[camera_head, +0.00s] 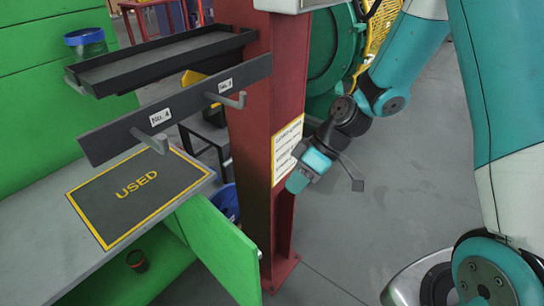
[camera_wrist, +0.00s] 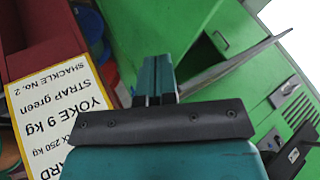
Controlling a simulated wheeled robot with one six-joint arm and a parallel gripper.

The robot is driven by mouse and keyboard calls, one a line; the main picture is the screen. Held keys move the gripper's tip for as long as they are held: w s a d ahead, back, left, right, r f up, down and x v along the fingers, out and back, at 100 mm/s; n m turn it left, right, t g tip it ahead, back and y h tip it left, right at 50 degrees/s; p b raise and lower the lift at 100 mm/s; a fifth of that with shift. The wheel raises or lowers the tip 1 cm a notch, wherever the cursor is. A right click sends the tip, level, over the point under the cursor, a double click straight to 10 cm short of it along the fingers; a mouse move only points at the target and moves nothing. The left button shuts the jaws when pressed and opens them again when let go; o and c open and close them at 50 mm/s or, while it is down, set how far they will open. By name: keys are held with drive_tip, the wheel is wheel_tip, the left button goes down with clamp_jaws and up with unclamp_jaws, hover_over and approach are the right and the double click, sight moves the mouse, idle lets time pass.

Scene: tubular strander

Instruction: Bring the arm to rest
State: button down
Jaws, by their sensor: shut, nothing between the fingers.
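My gripper (camera_head: 296,182) hangs at the end of my teal and dark arm, in front of the red column (camera_head: 253,130), pointing down and left. In the wrist view its two teal fingers (camera_wrist: 154,78) are together with nothing between them. In the head view my gripper overlaps the area beside the white sign (camera_head: 287,148) on the column; I cannot tell the exact gap. The sign also shows in the wrist view (camera_wrist: 58,110), large and upside down to the left of the fingers.
A grey bench with a mat marked USED (camera_head: 137,192) stands left. Above it are a hook rail (camera_head: 180,108) and a black tray (camera_head: 165,58). A green door (camera_head: 220,245) stands open below. Grey floor (camera_head: 370,210) is clear right of the column.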

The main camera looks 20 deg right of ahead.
drive_tip(key=s+a+r+m+h+p, duration=0.1)
drive_tip(key=s+r+p, duration=0.5)
drive_tip(key=r, duration=0.9)
drive_tip(key=s+a+r+m+h+p, duration=0.1)
drive_tip(key=s+r+p, duration=0.4)
drive_tip(key=s+r, duration=0.5)
wheel_tip(320, 180, up, 5)
drive_tip(key=a+h, duration=0.1)
drive_tip(key=a, duration=0.1)
drive_tip(key=shift+s+a+m+p, duration=0.3)
drive_tip(key=shift+a+p, duration=0.1)
drive_tip(key=shift+d, duration=0.1)
